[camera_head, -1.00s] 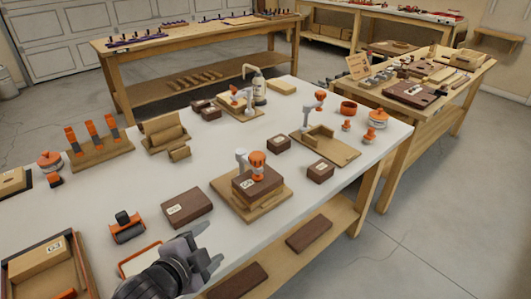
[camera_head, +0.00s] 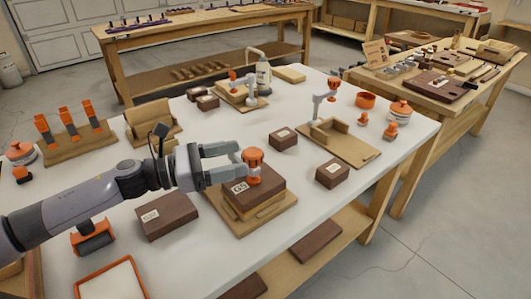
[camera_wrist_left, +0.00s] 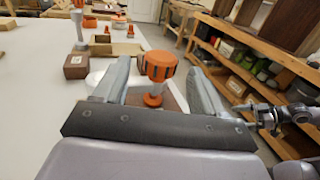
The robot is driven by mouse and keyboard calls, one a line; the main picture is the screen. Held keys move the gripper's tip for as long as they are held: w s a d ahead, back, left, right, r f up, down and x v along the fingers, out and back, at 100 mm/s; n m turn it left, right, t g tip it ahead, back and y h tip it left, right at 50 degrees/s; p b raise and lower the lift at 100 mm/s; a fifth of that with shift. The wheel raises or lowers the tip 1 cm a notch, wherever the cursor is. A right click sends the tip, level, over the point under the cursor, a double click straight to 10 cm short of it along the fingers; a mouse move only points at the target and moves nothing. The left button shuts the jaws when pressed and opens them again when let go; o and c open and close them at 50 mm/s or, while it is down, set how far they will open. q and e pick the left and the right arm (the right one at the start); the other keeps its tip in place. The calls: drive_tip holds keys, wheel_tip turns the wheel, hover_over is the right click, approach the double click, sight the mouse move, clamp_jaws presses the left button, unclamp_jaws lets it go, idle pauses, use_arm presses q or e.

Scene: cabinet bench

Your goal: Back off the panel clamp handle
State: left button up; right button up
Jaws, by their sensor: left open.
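The panel clamp handle (camera_head: 253,157) is an orange ribbed knob above a dark brown block (camera_head: 262,190) on a wooden base (camera_head: 277,213). In the left wrist view the knob (camera_wrist_left: 157,66) stands upright between my fingers, with an orange foot below it on the brown block. My left gripper (camera_head: 237,159) is open, its fingers reaching toward the knob from the left. In the wrist view (camera_wrist_left: 160,85) there are visible gaps between the knob and both fingers. Much of the clamp's grey post is hidden behind my gripper. My right gripper is not in view.
A labelled brown block (camera_head: 166,215) lies left of the clamp base. Smaller brown blocks (camera_head: 332,173) lie to the right. Another clamp (camera_head: 326,95) stands on a wooden fixture behind. An orange-handled tool (camera_head: 92,238) and an orange-rimmed tray (camera_head: 110,282) lie near the front.

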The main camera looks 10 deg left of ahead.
sight(262, 152)
use_arm(q)
drive_tip(key=p+x, duration=0.1)
drive_tip(key=x, duration=0.4)
drive_tip(key=shift+w+d+r+p, duration=0.1)
drive_tip(key=shift+d+r+p, duration=0.05)
drive_tip(key=shift+d+p, duration=0.15)
drive_tip(key=shift+w+d, duration=0.4)
drive_tip(key=shift+d, duration=0.15)
drive_tip(key=c, duration=1)
